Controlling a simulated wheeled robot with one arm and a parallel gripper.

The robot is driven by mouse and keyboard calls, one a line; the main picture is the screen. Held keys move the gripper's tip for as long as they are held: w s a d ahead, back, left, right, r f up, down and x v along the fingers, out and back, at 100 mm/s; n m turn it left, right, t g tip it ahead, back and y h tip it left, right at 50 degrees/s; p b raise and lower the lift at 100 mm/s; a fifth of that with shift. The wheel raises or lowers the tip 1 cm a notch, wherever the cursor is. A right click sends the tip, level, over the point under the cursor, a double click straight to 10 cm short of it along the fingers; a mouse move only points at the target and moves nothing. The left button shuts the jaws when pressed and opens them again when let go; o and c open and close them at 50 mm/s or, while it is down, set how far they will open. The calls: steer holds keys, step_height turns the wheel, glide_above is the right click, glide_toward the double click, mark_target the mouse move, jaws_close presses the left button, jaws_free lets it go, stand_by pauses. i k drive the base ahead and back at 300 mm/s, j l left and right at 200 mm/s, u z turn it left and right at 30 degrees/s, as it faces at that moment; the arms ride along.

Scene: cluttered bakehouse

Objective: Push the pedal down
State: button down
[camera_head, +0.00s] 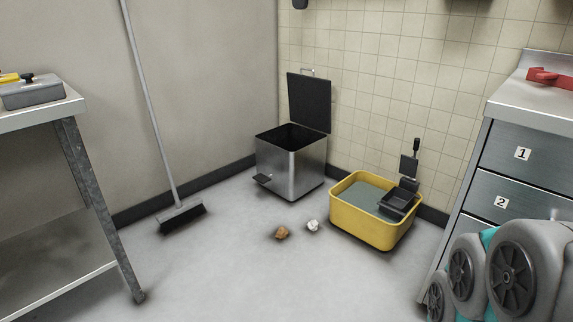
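A square metal pedal bin (291,172) stands on the floor in the corner, against the tiled wall. Its black lid (309,102) stands up open at the back, and the dark inside shows. The small dark pedal (263,179) sticks out low at the bin's front left. Whether the pedal is raised or pressed is too small to tell. My gripper is not in view. Only grey and teal links of my arm show at the lower right, far from the bin.
A brown crumpled piece (281,233) and a white one (312,225) lie before the bin. A yellow mop bucket (365,230) stands right of it. A broom (181,215) leans at left. A steel table (60,112) and a numbered drawer unit (527,152) flank the open floor.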

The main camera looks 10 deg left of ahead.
mark_target(263, 179)
steer(key=i+j+u, duration=0.2)
steer(key=i, duration=0.55)
steer(key=i+u, duration=0.15)
steer(key=i, duration=0.65)
steer(key=i+u, duration=0.2)
steer(key=i, duration=0.55)
steer(key=i+l+u, duration=0.2)
steer(key=i, duration=0.55)
